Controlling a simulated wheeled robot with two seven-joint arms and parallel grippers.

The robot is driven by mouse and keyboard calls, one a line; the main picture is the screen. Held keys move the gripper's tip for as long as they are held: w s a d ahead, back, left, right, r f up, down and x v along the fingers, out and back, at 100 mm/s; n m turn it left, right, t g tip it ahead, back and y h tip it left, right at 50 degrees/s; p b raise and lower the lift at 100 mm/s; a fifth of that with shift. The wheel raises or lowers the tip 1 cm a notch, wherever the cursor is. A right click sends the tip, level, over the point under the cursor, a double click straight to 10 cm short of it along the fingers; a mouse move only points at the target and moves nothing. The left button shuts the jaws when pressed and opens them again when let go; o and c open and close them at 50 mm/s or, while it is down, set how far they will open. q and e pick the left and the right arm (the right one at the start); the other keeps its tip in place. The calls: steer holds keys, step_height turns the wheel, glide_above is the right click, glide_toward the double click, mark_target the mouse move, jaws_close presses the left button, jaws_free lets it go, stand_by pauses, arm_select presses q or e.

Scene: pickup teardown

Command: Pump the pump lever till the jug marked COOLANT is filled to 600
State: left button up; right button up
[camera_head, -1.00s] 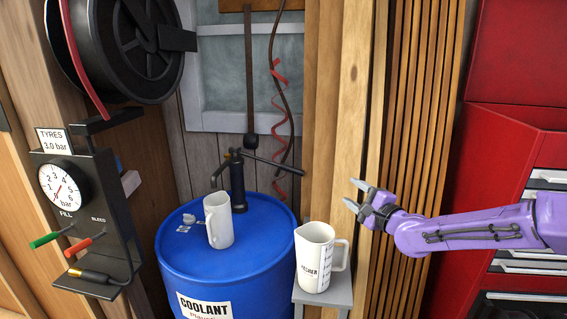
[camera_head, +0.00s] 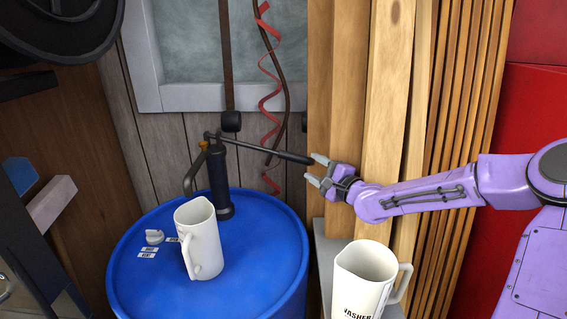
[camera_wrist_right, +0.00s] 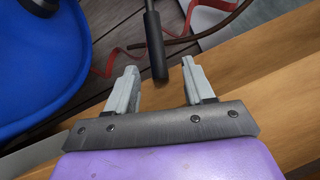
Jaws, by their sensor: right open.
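The black hand pump (camera_head: 218,185) stands on the blue drum (camera_head: 255,262). Its pump lever (camera_head: 265,152) slants slightly down to the right; its dark grip end (camera_wrist_right: 155,50) shows in the right wrist view. A white jug (camera_head: 203,240) stands on the drum by the pump's spout; its marking and fill level are hidden. My right gripper (camera_head: 317,172) is open at the lever's free end. In the right wrist view, the grip end appears between the two fingertips (camera_wrist_right: 160,70), with gaps on both sides. My left gripper is out of view.
A second white jug (camera_head: 366,280), marked WASHER, is on a grey stand (camera_head: 325,255) right of the drum. Wooden posts (camera_head: 380,120) rise close behind my right gripper. A red spiral strip (camera_head: 268,90) hangs behind the lever.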

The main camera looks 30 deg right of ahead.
mark_target(293, 156)
steer(key=w+b, duration=0.1)
steer(key=w+f+b, duration=0.1)
steer(key=w, duration=0.1)
steer(key=shift+w+a, duration=0.1)
steer(key=shift+w, duration=0.2)
steer(key=w, duration=0.2)
steer(key=w+p, duration=0.1)
steer(key=w, duration=0.4)
steer(key=shift+w+a+r, duration=0.15)
steer(key=shift+a, duration=0.15)
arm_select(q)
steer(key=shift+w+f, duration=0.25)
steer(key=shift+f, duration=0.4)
arm_select(e)
steer(key=shift+c, duration=0.3)
jaws_close()
steer(key=shift+r, duration=0.1)
